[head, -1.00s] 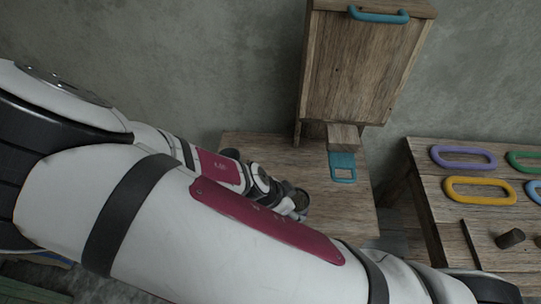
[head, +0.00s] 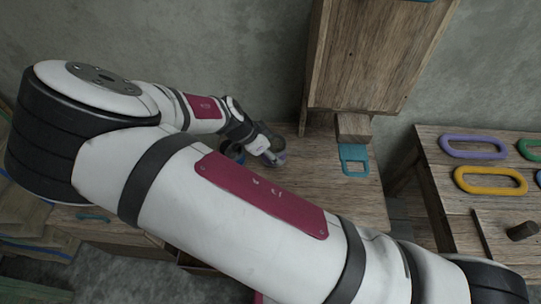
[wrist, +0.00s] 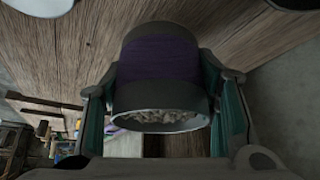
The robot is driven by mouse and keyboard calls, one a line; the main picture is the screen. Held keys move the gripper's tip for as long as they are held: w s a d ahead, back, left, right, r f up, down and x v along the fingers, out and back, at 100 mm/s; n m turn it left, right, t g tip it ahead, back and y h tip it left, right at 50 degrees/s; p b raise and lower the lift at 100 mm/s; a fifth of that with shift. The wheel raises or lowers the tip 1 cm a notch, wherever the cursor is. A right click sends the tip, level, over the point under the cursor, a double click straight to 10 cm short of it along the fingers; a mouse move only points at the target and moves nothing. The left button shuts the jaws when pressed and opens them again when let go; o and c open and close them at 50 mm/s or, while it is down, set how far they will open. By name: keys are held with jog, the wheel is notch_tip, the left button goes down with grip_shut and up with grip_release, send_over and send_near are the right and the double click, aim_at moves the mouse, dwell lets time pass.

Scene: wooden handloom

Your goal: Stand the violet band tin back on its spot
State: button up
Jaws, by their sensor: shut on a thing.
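The violet band tin (wrist: 160,60) is a dark grey round tin with a broad violet band. Its open mouth shows grey lumpy contents in the wrist view. My gripper (wrist: 160,78) is shut on it, with a finger on each side of the band. In the head view, my gripper (head: 270,150) is over the back part of the wooden table (head: 315,195), and only a small piece of the tin shows there. I cannot tell whether the tin touches the table. Its spot is not clearly visible.
A dark round container with some blue (head: 233,152) stands close left of my gripper, partly hidden. A wooden cabinet (head: 370,60), a wood block (head: 353,126) and a teal tag (head: 354,160) are to the right. A side table holds coloured rings (head: 473,147).

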jog(key=shift+w+a+f, duration=0.1)
jog(key=shift+w+f, duration=0.15)
jog(key=shift+f, duration=1.55)
jog(key=shift+f, duration=0.1)
jog(key=o, duration=1.3)
jog(key=shift+c, duration=0.2)
jog(key=v, duration=1.2)
